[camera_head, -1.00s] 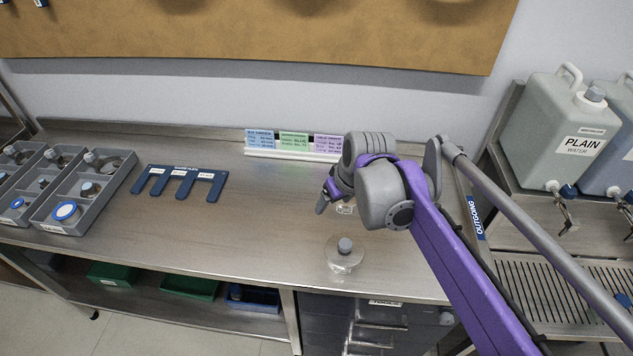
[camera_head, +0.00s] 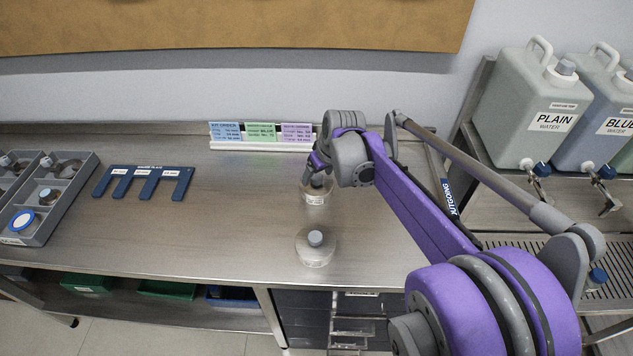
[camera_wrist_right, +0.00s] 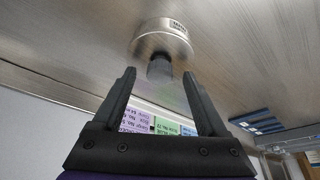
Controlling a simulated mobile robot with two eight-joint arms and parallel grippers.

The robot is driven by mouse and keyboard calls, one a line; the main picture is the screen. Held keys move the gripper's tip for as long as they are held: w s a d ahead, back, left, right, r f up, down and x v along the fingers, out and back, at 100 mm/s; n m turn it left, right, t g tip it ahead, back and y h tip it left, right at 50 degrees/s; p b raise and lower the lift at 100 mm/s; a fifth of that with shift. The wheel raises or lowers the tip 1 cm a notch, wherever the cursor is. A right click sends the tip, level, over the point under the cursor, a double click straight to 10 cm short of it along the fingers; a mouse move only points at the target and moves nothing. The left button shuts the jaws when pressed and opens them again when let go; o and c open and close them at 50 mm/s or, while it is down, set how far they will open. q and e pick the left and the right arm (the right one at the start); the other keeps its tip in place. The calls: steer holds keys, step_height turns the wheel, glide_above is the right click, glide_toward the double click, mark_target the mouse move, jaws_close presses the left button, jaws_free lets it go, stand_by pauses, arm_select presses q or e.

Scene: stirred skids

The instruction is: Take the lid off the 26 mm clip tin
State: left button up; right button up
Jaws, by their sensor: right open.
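A round, pale metal tin (camera_head: 316,197) with a small label on its side stands on the bench below my right gripper (camera_head: 317,182). The same tin (camera_wrist_right: 163,38) shows in the right wrist view, with a grey knob (camera_wrist_right: 160,67) on its lid. The right gripper (camera_wrist_right: 158,74) is open, and the knob appears between its fingertips in that view. I cannot tell whether the fingers touch it. The label is too small to read as 26 mm. A second round tin (camera_head: 316,254) with a grey knob stands nearer the front edge. My left gripper is not in view.
Grey compartment trays (camera_head: 60,205) and a blue slotted plate (camera_head: 143,184) lie to the left. Coloured cards (camera_head: 262,132) stand at the back. Water containers (camera_head: 535,105) stand on the right. The bench between plate and tins is clear.

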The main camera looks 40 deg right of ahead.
steer(key=shift+w+f, duration=0.15)
steer(key=shift+f, duration=0.2)
jaws_close()
